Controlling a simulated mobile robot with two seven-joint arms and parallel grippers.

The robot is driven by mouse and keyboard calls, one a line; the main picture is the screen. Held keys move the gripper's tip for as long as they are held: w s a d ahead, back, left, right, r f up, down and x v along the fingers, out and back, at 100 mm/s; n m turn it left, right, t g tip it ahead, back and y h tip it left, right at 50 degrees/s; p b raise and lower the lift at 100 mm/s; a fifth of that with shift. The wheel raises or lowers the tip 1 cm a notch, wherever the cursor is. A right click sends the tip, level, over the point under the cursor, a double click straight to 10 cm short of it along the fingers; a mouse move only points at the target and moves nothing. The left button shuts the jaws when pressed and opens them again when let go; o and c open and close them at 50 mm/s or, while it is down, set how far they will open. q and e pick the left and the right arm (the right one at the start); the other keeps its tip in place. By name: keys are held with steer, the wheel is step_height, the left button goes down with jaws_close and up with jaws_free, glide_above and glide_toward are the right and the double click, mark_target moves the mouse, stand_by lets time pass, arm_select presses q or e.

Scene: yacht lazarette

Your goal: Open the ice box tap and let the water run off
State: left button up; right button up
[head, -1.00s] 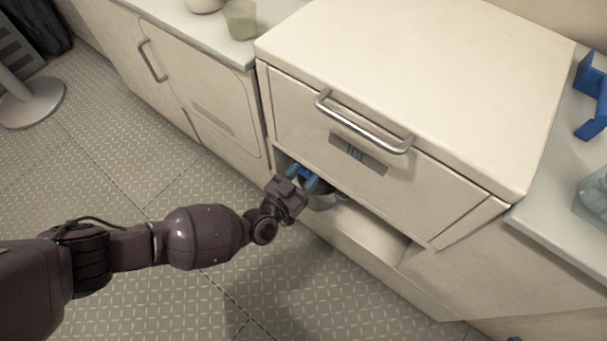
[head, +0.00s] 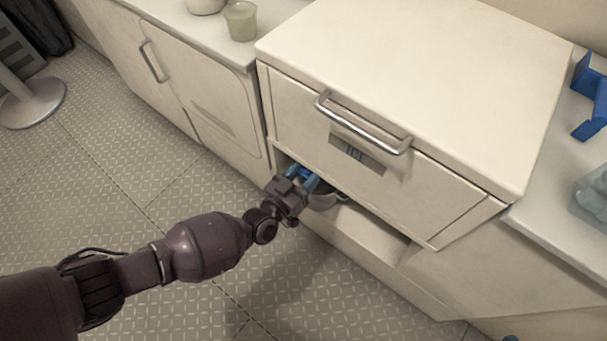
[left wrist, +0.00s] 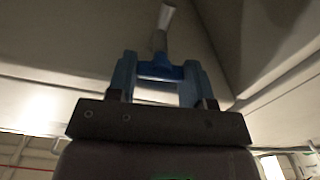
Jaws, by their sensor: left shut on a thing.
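The ice box (head: 420,85) is a cream chest with a metal handle and a plate on its front. My left gripper (head: 303,180) is under the lower left of its front, at the open recess. Its blue fingers are shut on the tap's blue lever (left wrist: 160,72), seen in the left wrist view between the fingertips (left wrist: 158,80). A grey metal spout or stem (left wrist: 163,25) runs up from the lever. No water can be made out. My right gripper is not clearly seen.
A cabinet (head: 190,85) with a bar handle stands to the left, with a pale green cup (head: 240,20) on top. A blue bracket-like object (head: 590,95) and a translucent bluish item (head: 592,195) lie on the right counter.

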arm_select(q)
steer(key=o, duration=0.9)
steer(key=shift+s+a, duration=0.4)
steer(key=shift+s, duration=0.05)
steer(key=shift+p+v, duration=1.35)
steer(key=shift+v, duration=3.45)
arm_select(e)
steer(key=shift+s+a+f+n+g, duration=0.15)
steer(key=shift+a+n+g, duration=0.15)
steer(key=shift+g, duration=0.3)
